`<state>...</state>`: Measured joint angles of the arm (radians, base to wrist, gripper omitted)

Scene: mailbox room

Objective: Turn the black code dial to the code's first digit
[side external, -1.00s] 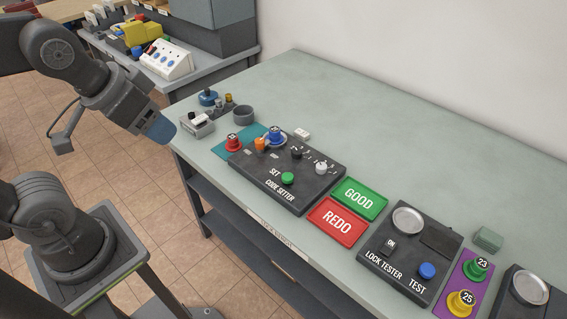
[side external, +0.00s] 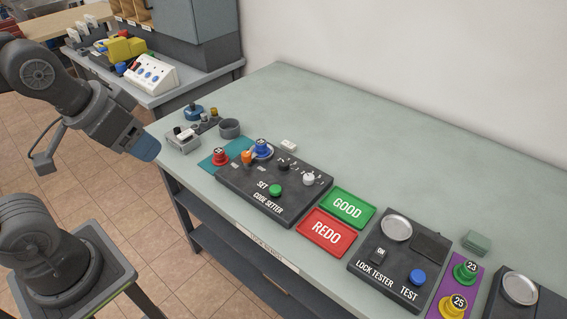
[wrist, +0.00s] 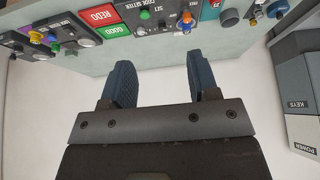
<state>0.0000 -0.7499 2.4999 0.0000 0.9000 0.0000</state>
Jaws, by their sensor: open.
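The code setter (side external: 268,193) is a dark box on the bench with a green SET button (side external: 276,190). Its small black dial (side external: 283,164) sits near the back edge, between an orange knob (side external: 247,157) and a white dial (side external: 309,179). The digit at the black dial is too small to read. My gripper (side external: 146,149) is off the left end of the bench in the side view, well apart from the dial. In the wrist view my gripper (wrist: 159,75) is open and empty, and the code setter (wrist: 160,22) shows upside down beyond the fingers.
The green GOOD tray (side external: 347,208), red REDO tray (side external: 327,233) and lock tester (side external: 392,263) lie to the right. The back of the bench (side external: 370,140) is clear.

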